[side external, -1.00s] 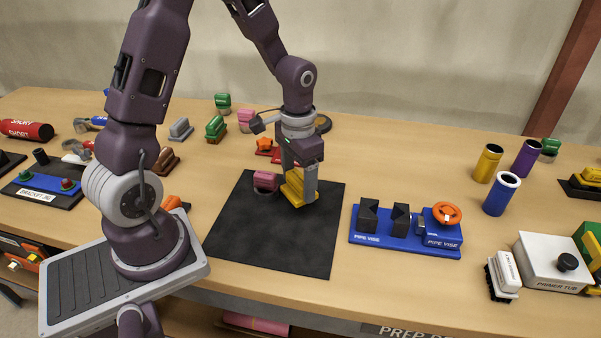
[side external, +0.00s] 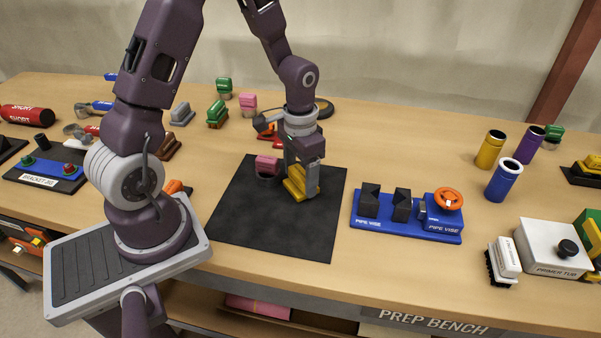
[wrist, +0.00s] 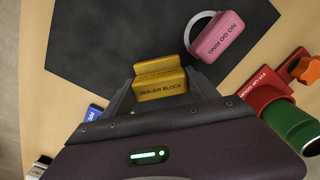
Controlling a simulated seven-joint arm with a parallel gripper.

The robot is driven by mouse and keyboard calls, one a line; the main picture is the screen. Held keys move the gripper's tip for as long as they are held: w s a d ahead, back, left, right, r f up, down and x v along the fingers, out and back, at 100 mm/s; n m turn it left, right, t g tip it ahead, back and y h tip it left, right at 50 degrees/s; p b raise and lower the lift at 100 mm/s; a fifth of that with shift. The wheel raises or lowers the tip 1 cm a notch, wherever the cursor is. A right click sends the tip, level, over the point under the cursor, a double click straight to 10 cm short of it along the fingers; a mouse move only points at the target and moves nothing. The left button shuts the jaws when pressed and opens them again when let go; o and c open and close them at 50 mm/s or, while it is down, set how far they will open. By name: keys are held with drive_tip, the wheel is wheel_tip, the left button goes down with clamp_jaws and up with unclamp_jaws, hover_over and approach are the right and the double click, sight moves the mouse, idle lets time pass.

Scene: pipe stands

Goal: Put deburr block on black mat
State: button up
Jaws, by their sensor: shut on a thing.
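The yellow deburr block (side external: 296,188) is at the back right part of the black mat (side external: 265,225), upright and low against the surface; I cannot tell whether its base touches. In the wrist view the deburr block (wrist: 160,88), with its label readable, sits between both fingers. My gripper (side external: 302,180) points down and is shut on the block. The black mat (wrist: 95,35) also shows beyond the block in the wrist view.
A pink no-go ring (side external: 267,165) stands on the mat's back edge area, close left of the block. A blue pipe vise (side external: 408,215) stands right of the mat. Red and green items (wrist: 285,105) lie near the gripper's right in the wrist view. The mat's front is clear.

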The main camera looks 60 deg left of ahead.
drive_tip(key=shift+f, duration=0.1)
drive_tip(key=o, duration=1.8)
drive_tip(key=shift+c, duration=0.2)
wheel_tip(320, 180, up, 7)
drive_tip(key=shift+r, duration=0.1)
